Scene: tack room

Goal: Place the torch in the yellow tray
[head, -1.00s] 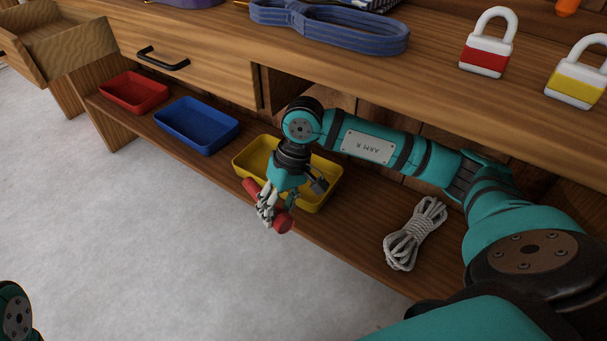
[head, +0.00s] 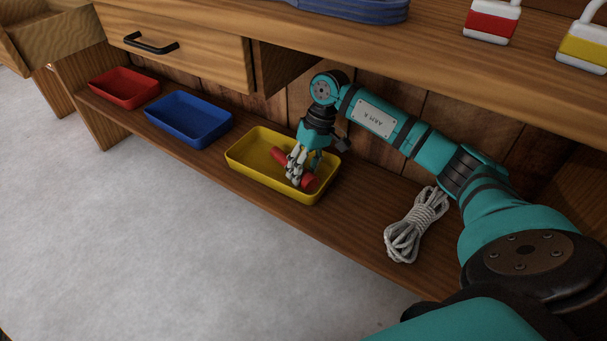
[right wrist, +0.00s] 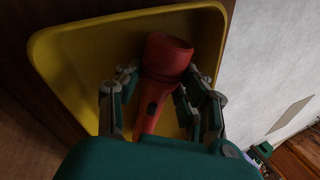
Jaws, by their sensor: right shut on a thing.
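The red torch (head: 281,156) is between the fingers of my right gripper (head: 296,176), which is shut on it. The torch is over the inside of the yellow tray (head: 240,164); I cannot tell whether it touches the tray floor. In the right wrist view the torch (right wrist: 166,57) lies between both fingers (right wrist: 160,98), its wide head toward the tray's far wall. The yellow tray (right wrist: 75,60) fills much of that view behind it. My left gripper is not in view.
A blue tray (head: 168,132) and a red tray (head: 104,96) stand left of the yellow one on the low shelf (head: 345,225). A coil of rope (head: 416,226) lies to its right. The upper bench and its drawer (head: 180,45) overhang the shelf.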

